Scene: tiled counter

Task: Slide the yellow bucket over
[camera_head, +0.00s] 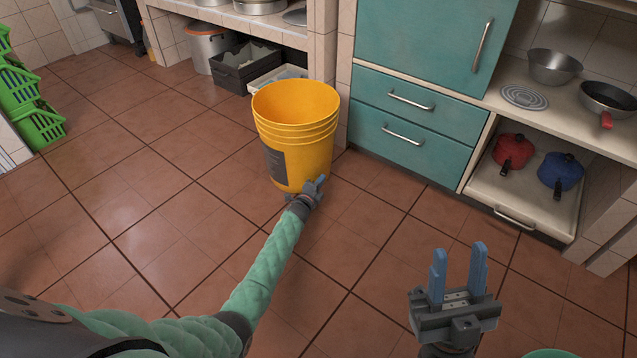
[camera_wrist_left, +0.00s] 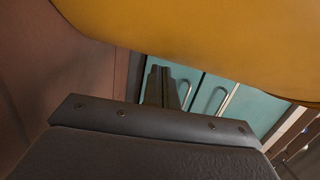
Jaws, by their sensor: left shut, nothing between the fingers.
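The yellow bucket (camera_head: 312,140) stands upright on the tiled floor in the head view, just in front of the teal drawers, its open top facing up. A dark label is on its left side. My left gripper (camera_head: 316,186) is low at the bucket's near right side, shut and empty. I cannot tell whether it touches the bucket. In the left wrist view the bucket wall (camera_wrist_left: 210,35) fills the top, and the shut fingers (camera_wrist_left: 161,85) point past below it. My right gripper (camera_head: 459,268) is open and empty at the lower right, fingers pointing up the picture.
Teal drawers (camera_head: 420,125) are behind and right of the bucket. A black crate (camera_head: 245,68) and a white bucket (camera_head: 208,45) stand behind it. Red (camera_head: 512,150) and blue pots (camera_head: 560,171) sit on a low shelf at right. Floor at left is clear up to green crates (camera_head: 38,118).

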